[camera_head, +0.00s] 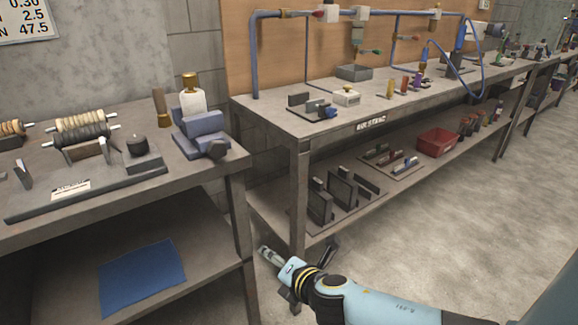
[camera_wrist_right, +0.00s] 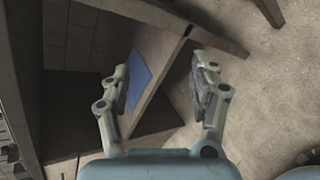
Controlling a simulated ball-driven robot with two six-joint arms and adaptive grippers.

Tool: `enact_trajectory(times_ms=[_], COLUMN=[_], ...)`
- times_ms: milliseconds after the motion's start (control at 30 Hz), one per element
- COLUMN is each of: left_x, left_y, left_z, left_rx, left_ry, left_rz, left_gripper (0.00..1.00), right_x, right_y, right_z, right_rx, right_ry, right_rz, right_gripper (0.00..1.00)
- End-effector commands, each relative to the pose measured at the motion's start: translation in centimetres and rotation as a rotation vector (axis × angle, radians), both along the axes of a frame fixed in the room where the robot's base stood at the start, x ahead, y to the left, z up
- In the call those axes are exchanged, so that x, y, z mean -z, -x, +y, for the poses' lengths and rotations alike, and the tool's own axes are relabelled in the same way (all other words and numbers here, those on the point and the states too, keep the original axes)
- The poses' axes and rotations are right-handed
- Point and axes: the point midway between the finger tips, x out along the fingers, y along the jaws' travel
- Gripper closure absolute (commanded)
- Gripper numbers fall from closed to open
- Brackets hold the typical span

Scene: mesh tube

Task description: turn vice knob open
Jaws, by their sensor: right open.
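A blue-grey vice (camera_head: 203,127) sits at the right front corner of the left bench, with a dark round knob (camera_head: 216,149) on its front facing the aisle. My right gripper (camera_head: 273,260) is low in front of the benches, below and to the right of the vice, well apart from it. In the right wrist view my right gripper (camera_wrist_right: 163,80) has its two fingers spread with nothing between them. The vice cannot be made out in that view. My left gripper is not in view.
The left bench (camera_head: 130,195) has a lower shelf with a blue cloth (camera_head: 142,277). A bottle with a brass cap (camera_head: 192,97) stands behind the vice. The right bench (camera_head: 283,118) carries pipes and small fixtures. Bench legs stand near my gripper; the floor (camera_head: 420,210) is clear.

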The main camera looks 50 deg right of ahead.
Motion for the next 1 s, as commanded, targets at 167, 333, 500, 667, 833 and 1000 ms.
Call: enact_trajectory(times_ms=[167, 333, 500, 667, 833, 1000], left_x=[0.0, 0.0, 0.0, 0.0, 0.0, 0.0], left_y=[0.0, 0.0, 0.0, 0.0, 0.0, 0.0], left_z=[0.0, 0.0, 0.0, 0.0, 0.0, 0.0], left_rx=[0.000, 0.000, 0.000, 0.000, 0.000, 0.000], left_ry=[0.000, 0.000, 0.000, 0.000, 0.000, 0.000], left_rz=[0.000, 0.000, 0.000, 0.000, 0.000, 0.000], left_gripper=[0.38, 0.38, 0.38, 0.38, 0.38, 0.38], right_x=[2.8, 4.3, 4.8, 4.9, 4.8, 4.8], right_y=[1.8, 2.9, 3.3, 3.3, 3.3, 3.3], right_z=[0.0, 0.0, 0.1, 0.1, 0.1, 0.1], right_rx=[0.063, 0.104, 0.118, 0.119, 0.118, 0.118], right_ry=[-0.107, -0.169, -0.190, -0.191, -0.190, -0.190], right_rz=[0.041, 0.063, 0.071, 0.071, 0.071, 0.070], right_gripper=[0.38, 0.38, 0.38, 0.38, 0.38, 0.38])
